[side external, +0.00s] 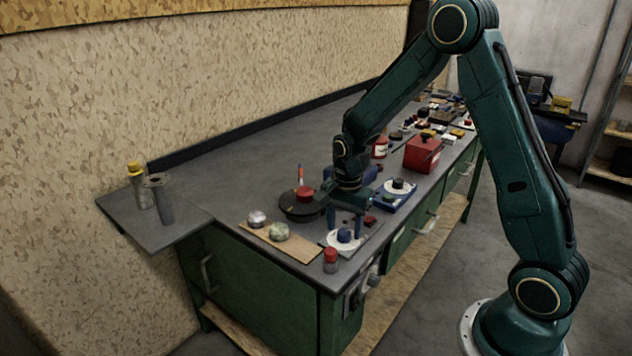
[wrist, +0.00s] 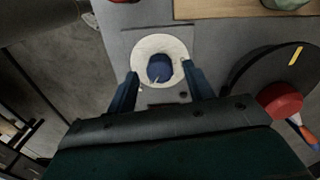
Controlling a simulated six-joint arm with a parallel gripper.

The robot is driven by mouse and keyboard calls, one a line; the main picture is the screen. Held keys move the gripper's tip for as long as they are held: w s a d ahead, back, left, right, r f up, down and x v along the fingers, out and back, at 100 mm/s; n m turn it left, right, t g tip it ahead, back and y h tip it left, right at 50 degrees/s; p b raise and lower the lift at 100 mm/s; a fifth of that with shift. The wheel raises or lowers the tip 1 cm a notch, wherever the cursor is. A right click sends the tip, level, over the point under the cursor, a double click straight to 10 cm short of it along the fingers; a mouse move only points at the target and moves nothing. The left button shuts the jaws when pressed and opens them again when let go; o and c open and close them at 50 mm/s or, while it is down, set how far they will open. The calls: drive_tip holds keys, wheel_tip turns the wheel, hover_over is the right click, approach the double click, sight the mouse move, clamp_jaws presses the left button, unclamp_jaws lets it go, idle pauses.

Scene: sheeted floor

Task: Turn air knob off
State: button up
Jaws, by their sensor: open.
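The knob is blue and round on a white round dial plate. It sits near the front corner of the grey bench top in the side view (side external: 344,235) and in the middle of the wrist view (wrist: 160,68). My gripper (side external: 345,222) is open, pointing down above the knob. In the wrist view its two blue fingers (wrist: 161,83) stand to the left and right of the knob, around the white plate (wrist: 172,42). I cannot tell how far the fingertips are above the plate. No label on the dial is readable.
A black round plate with a red knob (side external: 305,193) and a screwdriver (wrist: 302,130) lie beside it.

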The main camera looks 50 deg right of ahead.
drive_tip(key=shift+f, duration=0.4)
drive_tip(key=c, duration=1)
